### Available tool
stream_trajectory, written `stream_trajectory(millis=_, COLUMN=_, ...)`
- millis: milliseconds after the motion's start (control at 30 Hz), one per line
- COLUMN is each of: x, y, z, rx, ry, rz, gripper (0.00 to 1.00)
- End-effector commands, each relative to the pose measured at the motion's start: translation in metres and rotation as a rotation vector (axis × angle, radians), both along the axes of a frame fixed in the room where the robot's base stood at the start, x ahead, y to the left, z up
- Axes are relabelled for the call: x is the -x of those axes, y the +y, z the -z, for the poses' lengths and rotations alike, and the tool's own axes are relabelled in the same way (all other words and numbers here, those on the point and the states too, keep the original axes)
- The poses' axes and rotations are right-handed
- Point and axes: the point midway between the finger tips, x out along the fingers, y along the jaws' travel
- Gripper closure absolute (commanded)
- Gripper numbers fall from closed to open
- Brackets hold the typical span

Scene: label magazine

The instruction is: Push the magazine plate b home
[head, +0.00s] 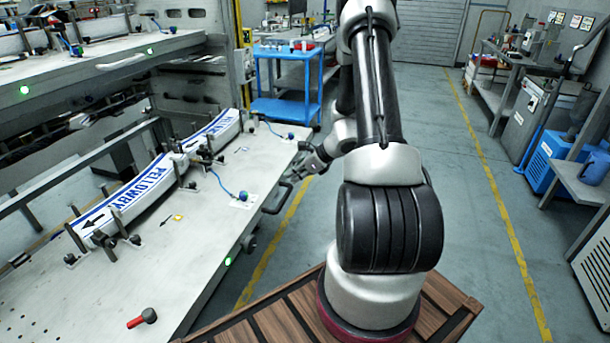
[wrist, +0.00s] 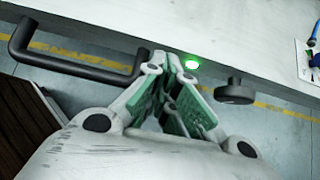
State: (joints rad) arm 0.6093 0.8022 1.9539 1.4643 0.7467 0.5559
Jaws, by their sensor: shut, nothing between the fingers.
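A long pale magazine plate (head: 200,240) stands out from the rack at left in the head view. Its front edge carries a dark bar handle (head: 277,197) and a lit green lamp (head: 228,261). No letter marks it as plate b. My gripper (head: 305,168) is beside the plate's front edge, near the handle. In the wrist view my gripper (wrist: 172,68) is shut and empty, with green finger pads. There a dark handle (wrist: 80,62) lies left of the fingers, and a green lamp (wrist: 192,65) shows just past the tips. Whether the fingertips touch the edge I cannot tell.
Curved label strips (head: 130,195) and clamp posts stand on the plate. A red-handled tool (head: 143,318) lies at its near end. A dark knob (wrist: 236,92) sticks out at its edge. Another plate (head: 95,55) is above. A blue cart (head: 290,85) stands behind; the aisle floor is clear.

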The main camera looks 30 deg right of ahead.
Motion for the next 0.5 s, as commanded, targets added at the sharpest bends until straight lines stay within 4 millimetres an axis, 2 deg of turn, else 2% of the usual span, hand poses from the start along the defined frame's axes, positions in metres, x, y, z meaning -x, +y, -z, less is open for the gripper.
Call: stream_trajectory(millis=500, x=-0.0055, y=0.0047, z=-0.0003, rx=-0.001, ry=0.000, rz=-0.001, gripper=1.00)
